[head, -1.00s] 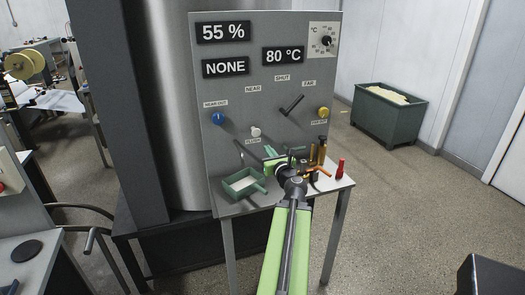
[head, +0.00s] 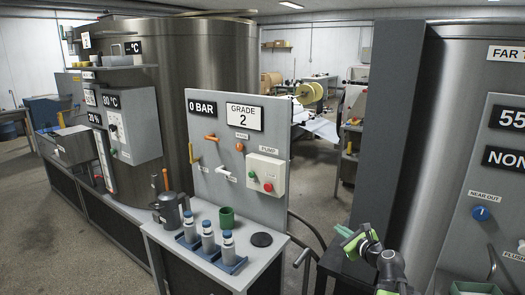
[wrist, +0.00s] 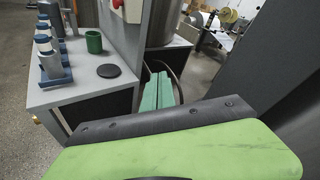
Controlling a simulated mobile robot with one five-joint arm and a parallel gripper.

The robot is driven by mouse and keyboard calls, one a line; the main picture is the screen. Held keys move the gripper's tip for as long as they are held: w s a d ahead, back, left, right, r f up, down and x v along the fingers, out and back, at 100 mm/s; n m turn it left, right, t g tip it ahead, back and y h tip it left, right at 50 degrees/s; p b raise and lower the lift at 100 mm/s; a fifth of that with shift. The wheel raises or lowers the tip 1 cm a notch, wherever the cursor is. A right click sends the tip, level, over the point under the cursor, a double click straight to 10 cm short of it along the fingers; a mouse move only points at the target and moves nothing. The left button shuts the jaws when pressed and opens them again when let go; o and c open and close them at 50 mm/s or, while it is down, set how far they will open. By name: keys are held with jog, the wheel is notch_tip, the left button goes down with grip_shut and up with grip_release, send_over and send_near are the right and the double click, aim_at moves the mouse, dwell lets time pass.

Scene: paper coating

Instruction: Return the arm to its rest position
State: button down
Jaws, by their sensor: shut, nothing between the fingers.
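My gripper (head: 346,235) shows at the lower right of the head view, at the end of my green and black arm. Its teal fingers point left and up, beside the low black stand at the foot of the dark column. In the wrist view the two teal fingers (wrist: 158,94) lie side by side, shut, with nothing held. A green and black link of my arm fills the bottom of that view. The fingers are apart from the grey bench (head: 180,240) to their left.
The bench carries a green cup (head: 227,218), a black disc (head: 261,239) and several blue-capped bottles (head: 208,236) in a blue rack. Curved pipe handles (head: 305,250) stand between bench and fingers. A dark column (head: 385,130) rises behind my arm. Open floor (head: 75,245) lies at left.

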jog(key=s+a+f+n+g+y+p, duration=0.1)
jog(key=s+a+f+n+g, duration=0.15)
jog(key=a+n, duration=0.4)
jog(key=s+a+f+n+g+y, duration=0.1)
jog(key=a+f+n+g, duration=0.2)
jog(key=a, duration=0.7)
jog(key=s+a+f+n+g+y+p, duration=0.1)
jog(key=a+f+n+g, duration=0.15)
jog(key=a+n, duration=0.4)
jog(key=s+d+f+n+g+h, duration=0.2)
jog(key=s+f+n+g+h, duration=0.1)
jog(key=s+n, duration=0.3)
jog(key=s+d+f+n+g+h, duration=0.3)
jog(key=s+f+n, duration=0.1)
jog(key=s+n, duration=0.2)
jog(key=shift+s+d+g, duration=0.25)
jog(key=shift+s+g, duration=0.15)
jog(key=shift+s, duration=0.2)
